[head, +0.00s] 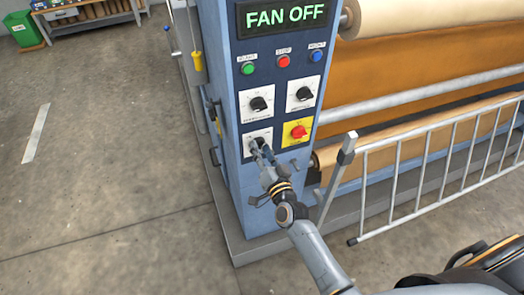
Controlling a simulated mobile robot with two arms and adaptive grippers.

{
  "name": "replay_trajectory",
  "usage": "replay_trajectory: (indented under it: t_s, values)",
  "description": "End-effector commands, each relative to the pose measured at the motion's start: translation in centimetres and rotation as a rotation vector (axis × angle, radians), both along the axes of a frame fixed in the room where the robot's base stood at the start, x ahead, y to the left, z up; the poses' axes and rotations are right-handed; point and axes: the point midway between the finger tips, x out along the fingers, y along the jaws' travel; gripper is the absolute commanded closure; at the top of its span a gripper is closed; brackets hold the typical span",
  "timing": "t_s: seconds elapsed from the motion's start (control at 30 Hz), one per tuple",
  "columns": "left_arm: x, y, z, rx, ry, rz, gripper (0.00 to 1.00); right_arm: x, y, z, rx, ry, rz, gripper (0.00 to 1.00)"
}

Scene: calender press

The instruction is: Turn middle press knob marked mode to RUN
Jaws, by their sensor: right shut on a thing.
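The blue press column carries a dark control panel (274,121) with several knobs on small plates. A black knob on a white plate (259,104) is at upper left and another (304,94) at upper right. A red knob on a yellow plate (299,131) is at lower right. My right gripper (261,148) is shut on the lower-left black knob (256,141), which it partly hides. The plate labels are too small to read, so I cannot tell which knob is marked mode or where the held knob points. My left gripper is not in view.
A display (285,15) above the panel reads FAN OFF. Green (248,68), red (283,61) and blue (317,55) buttons sit below it. A metal guard rail (440,165) stands right of my arm, before the rollers. The floor at left is largely clear.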

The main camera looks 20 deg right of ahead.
Motion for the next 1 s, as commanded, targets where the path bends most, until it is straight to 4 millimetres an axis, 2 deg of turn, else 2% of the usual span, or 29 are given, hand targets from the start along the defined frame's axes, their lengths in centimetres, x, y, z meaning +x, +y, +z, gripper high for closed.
replay_trajectory:
  t_s: [0.37, 0.87, 0.9, 0.97, 1.0]
  values:
    - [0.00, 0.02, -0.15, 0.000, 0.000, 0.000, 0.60, -0.01, 0.01, 0.01, 0.134, 0.005, 0.000, 0.94]
    - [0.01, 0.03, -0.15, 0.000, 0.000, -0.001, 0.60, -0.01, 0.02, 0.03, 0.149, 0.005, 0.000, 0.94]
    - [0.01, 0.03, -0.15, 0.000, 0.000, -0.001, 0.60, -0.01, 0.02, 0.03, 0.149, 0.005, 0.000, 0.55]
    - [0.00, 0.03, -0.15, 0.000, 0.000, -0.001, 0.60, -0.01, 0.02, 0.03, 0.149, 0.005, 0.000, 0.42]
    - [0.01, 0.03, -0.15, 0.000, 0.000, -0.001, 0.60, -0.01, 0.02, 0.03, 0.148, 0.005, 0.000, 0.40]
